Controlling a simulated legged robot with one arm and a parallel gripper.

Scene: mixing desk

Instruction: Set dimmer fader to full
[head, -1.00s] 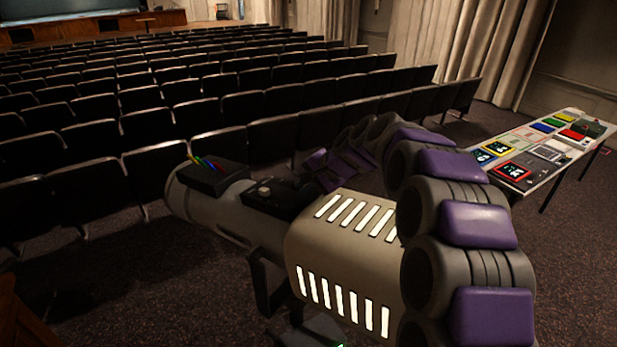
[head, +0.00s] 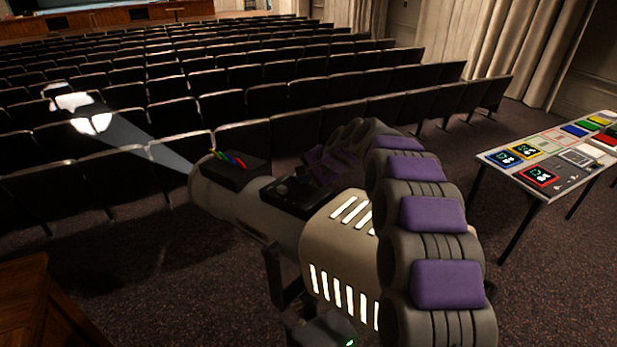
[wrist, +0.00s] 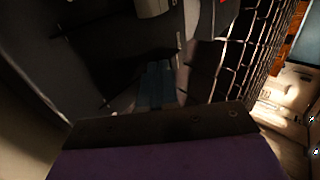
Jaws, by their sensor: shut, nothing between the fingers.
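A beige spotlight (head: 335,235) with lit white vent slots stands in front of me, and a pale beam leaves its left end. A black control box (head: 292,197) sits on its top with a small round grey part. I cannot make out the dimmer fader or its setting. My purple-padded grey arm curves around the spotlight's right and far side. My gripper shows as shut, dim bluish fingers in the wrist view (wrist: 157,85), empty, with a dark grey surface around it. I cannot tell whether it touches anything.
A second black box (head: 235,170) with coloured levers sits nearer the lens. Rows of dark seats (head: 320,95) fill the hall beyond. A table (head: 520,188) with coloured devices stands at right. Wire mesh (wrist: 250,50) crosses the wrist view. Carpet is clear at lower right.

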